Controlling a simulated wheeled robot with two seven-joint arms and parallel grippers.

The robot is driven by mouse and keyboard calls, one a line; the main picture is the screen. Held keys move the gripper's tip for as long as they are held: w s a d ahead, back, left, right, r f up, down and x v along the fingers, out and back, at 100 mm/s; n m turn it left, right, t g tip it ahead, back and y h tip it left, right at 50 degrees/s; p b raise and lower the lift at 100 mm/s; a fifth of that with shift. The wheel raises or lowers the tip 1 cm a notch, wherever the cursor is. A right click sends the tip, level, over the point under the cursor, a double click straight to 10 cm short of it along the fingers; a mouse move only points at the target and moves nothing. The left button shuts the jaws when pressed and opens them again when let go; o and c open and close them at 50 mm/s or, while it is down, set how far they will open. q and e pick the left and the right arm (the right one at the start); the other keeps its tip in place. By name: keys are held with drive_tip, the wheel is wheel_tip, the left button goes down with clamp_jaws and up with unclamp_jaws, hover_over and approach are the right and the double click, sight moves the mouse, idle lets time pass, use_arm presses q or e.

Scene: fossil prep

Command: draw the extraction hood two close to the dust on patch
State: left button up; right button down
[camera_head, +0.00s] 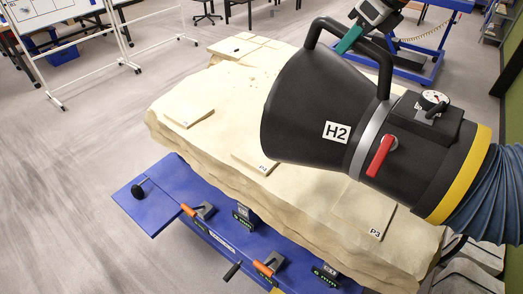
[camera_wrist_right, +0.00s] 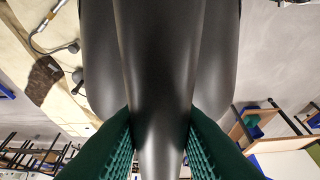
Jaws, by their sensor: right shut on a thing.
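The extraction hood two (camera_head: 300,115), a black cone labelled H2, hangs over the right part of the pale fossil block (camera_head: 170,140) in the head view. Its wide mouth faces left. My right gripper (camera_head: 350,38) is shut on the hood's black loop handle (camera_head: 318,24). In the right wrist view, the green-padded fingers of the gripper (camera_wrist_right: 160,125) close on both sides of the handle (camera_wrist_right: 160,60). A raised patch (camera_head: 255,162) shows partly below the hood's mouth, its label unclear. Patch P3 (camera_head: 376,234) lies below the hood body. My left gripper is not in view.
A blue ribbed hose (camera_head: 490,195) runs from the hood's rear to the right edge. Another patch (camera_head: 188,115) lies on the block's left side. A blue stand (camera_head: 165,190) with orange-handled clamps is under the block. Open floor lies left.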

sight(367, 40)
wheel_tip(367, 40, down, 6)
drive_tip(key=b, duration=0.4)
drive_tip(key=shift+r, duration=0.15)
drive_tip(key=c, duration=1.1)
unclamp_jaws()
drive_tip(key=shift+r, duration=0.1)
drive_tip(key=shift+r, duration=0.1)
drive_tip(key=p+v, duration=0.3)
drive_tip(key=v, duration=0.4)
drive_tip(key=shift+r, duration=0.1)
drive_tip(key=shift+s+d+r, duration=0.2)
drive_tip(key=shift+r, duration=0.15)
